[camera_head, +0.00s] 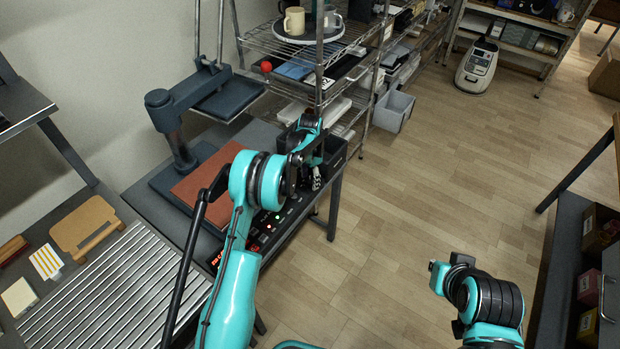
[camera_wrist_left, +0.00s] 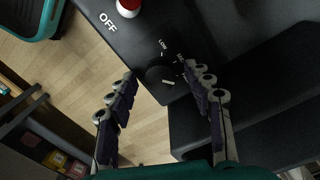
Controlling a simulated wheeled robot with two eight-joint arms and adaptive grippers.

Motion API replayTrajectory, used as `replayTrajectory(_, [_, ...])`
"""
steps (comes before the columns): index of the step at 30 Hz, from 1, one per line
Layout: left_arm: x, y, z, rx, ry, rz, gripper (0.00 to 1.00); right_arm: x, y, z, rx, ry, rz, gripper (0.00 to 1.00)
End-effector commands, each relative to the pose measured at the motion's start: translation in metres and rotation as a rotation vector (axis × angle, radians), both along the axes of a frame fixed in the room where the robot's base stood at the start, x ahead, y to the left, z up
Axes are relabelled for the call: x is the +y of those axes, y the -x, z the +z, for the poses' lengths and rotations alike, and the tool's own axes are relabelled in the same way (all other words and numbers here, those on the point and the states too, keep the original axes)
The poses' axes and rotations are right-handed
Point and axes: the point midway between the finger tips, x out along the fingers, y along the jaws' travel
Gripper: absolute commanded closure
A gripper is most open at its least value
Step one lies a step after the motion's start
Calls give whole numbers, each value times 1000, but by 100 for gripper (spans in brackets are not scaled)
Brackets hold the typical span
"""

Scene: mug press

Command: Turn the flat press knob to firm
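The flat press (camera_head: 164,112) stands on the left bench in the head view, with a reddish-brown pad and a dark control panel (camera_head: 262,226) along its front edge. In the left wrist view the black round knob (camera_wrist_left: 157,74) is on the panel, with LOW and MED marks around it; a further label is hard to read. A short white line shows at the knob's lower right. My left gripper (camera_wrist_left: 163,75) is open, its fingers on either side of the knob; I cannot tell whether they touch it. In the head view my left gripper (camera_head: 304,183) hides the knob.
A red button (camera_wrist_left: 128,6) sits by the OFF label. A black bin (camera_head: 335,152) stands close beyond the panel. A wire rack (camera_head: 345,45) with mugs is behind. My right arm (camera_head: 490,300) is over open floor, away from the press.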

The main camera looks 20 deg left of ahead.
Motion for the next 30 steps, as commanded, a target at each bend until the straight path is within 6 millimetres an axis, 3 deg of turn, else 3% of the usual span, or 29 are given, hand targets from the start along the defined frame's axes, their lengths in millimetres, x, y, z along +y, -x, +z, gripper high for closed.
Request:
replayTrajectory(5, [0,0,6,0,0,0,49,0,0,0,0,0,0,100])
replayTrajectory(8, [0,0,19,0,0,0,49,0,0,0,0,0,0,100])
replayTrajectory(21, [0,0,106,0,0,0,49,0,0,0,0,0,0,100])
replayTrajectory(30, [0,0,120,0,0,0,49,0,0,0,0,0,0,100])
